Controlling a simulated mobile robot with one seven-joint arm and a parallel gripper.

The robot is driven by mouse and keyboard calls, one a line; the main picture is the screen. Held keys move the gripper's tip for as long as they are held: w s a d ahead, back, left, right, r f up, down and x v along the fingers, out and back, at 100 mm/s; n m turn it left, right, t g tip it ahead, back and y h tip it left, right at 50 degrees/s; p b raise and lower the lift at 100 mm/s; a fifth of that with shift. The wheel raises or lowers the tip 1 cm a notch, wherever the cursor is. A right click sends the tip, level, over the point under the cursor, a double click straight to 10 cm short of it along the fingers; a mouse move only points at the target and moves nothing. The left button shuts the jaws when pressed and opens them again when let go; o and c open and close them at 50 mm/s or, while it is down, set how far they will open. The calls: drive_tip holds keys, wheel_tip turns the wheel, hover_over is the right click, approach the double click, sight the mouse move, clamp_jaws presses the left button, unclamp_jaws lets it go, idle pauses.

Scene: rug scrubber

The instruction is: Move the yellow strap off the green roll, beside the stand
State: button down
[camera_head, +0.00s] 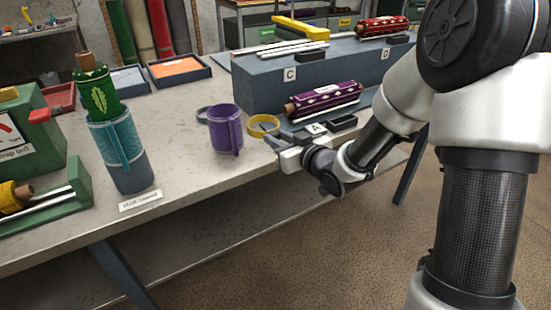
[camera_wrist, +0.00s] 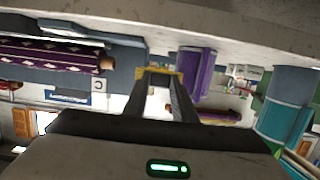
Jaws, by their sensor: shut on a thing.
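The yellow strap (camera_head: 263,125) is a ring near the table's front edge, right of the purple strap (camera_head: 226,130). My gripper (camera_head: 273,142) is shut on it; in the wrist view the yellow band (camera_wrist: 162,71) lies between my fingertips. I cannot tell whether it touches the table. The green roll (camera_head: 97,93) stands upright at the left, apart from the yellow strap, its lower part hidden inside a teal sleeve (camera_head: 117,142) and a blue-grey stand (camera_head: 133,178). The teal piece also shows in the wrist view (camera_wrist: 286,100).
A blue-grey stepped rack (camera_head: 262,90) with purple (camera_head: 325,100) and red rolls is behind and right of my gripper. A green machine (camera_head: 30,125) is at the left. Bare tabletop (camera_head: 185,175) lies between stand and purple strap.

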drive_tip(key=shift+f+b, duration=0.6)
drive_tip(key=shift+f, duration=1.85)
drive_tip(key=shift+f, duration=0.15)
drive_tip(key=c, duration=1.5)
unclamp_jaws()
drive_tip(key=shift+o, duration=0.2)
